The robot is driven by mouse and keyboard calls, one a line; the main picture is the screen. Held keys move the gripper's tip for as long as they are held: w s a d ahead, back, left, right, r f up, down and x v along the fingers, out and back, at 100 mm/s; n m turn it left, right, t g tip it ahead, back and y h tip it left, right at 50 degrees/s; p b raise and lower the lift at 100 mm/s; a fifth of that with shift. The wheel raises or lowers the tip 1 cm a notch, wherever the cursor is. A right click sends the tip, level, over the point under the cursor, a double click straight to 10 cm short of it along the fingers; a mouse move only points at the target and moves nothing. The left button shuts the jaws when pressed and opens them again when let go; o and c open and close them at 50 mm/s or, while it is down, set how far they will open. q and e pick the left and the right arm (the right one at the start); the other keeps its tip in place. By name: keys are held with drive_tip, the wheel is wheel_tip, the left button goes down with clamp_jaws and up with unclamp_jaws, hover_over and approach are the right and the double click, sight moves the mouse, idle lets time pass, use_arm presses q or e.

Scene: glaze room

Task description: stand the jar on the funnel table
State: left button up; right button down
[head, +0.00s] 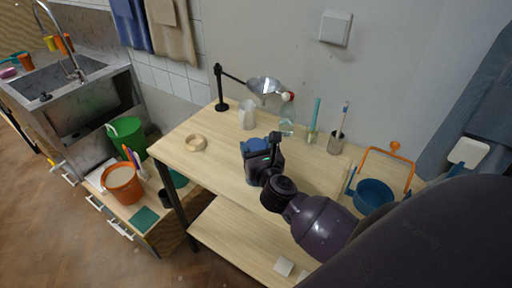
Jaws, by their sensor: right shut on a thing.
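The funnel table (222,166) is a light wooden table with a black stand carrying a metal funnel (263,85) at its back. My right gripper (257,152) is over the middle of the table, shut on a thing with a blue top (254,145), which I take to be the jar. The dark gripper hides most of it, and I cannot tell whether its base touches the tabletop. My left gripper is not in view.
A wooden ring (195,143) lies at the table's left. A whitish jug (248,114), a clear bottle (287,120) and a cup with a brush (336,142) stand along the back. The front left tabletop is clear.

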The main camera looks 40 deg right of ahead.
drive_tip(key=shift+c, duration=1.2)
unclamp_jaws()
drive_tip(key=shift+f, duration=0.1)
drive_tip(key=shift+s, duration=0.15)
drive_tip(key=shift+s+a, duration=0.15)
drive_tip(key=shift+s, duration=0.2)
drive_tip(key=b+v, duration=0.1)
drive_tip(key=v, duration=1)
